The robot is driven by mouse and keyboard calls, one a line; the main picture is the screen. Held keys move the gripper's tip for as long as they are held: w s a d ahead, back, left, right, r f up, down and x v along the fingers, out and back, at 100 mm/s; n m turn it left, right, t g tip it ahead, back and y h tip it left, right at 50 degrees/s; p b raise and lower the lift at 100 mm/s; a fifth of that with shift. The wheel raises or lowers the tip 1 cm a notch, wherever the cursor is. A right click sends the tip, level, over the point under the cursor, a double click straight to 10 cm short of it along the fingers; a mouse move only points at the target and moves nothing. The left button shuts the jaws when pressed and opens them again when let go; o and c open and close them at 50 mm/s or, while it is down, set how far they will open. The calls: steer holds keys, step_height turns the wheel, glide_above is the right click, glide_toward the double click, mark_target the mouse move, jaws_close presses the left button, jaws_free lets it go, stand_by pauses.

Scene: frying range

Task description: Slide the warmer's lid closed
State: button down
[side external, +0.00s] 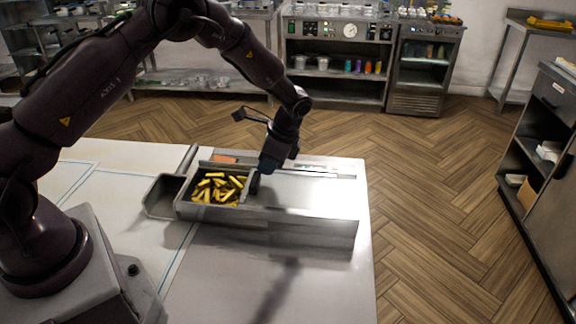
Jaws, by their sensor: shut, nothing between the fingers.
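The warmer (272,229) is a long grey metal box on the white table. Its left part is uncovered and shows several yellow fries (217,188). The flat, shiny lid (305,195) covers the right part of the box. My gripper (254,187) points down at the lid's left end, beside the open compartment. Its fingers are shut and look small and dark. I cannot tell whether they touch the lid's edge.
A metal scoop (163,196) with a handle lies just left of the warmer. An orange-brown item (223,158) is behind the fries. The white table (225,285) is clear in front. Shelving units stand beyond the wooden floor.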

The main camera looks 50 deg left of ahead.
steer(key=s+a, duration=1)
steer(key=shift+s, duration=0.1)
steer(key=shift+a, duration=0.1)
steer(key=w+d+r, duration=0.6)
steer(key=r, duration=0.3)
steer(key=s+d+r+n+t+h, duration=0.1)
steer(key=s+d+r+n+t, duration=0.3)
steer(key=s+r, duration=0.4)
steer(key=s+d+r+n+t+h, duration=0.2)
steer(key=s+d+r+n+t, duration=0.2)
steer(key=s+d+r, duration=0.3)
steer(key=s+r+n, duration=0.1)
steer(key=s+r, duration=0.1)
steer(key=s, duration=0.2)
steer(key=shift+s+r+t, duration=0.25)
steer(key=shift+r+t, duration=0.05)
steer(key=shift+t, duration=0.1)
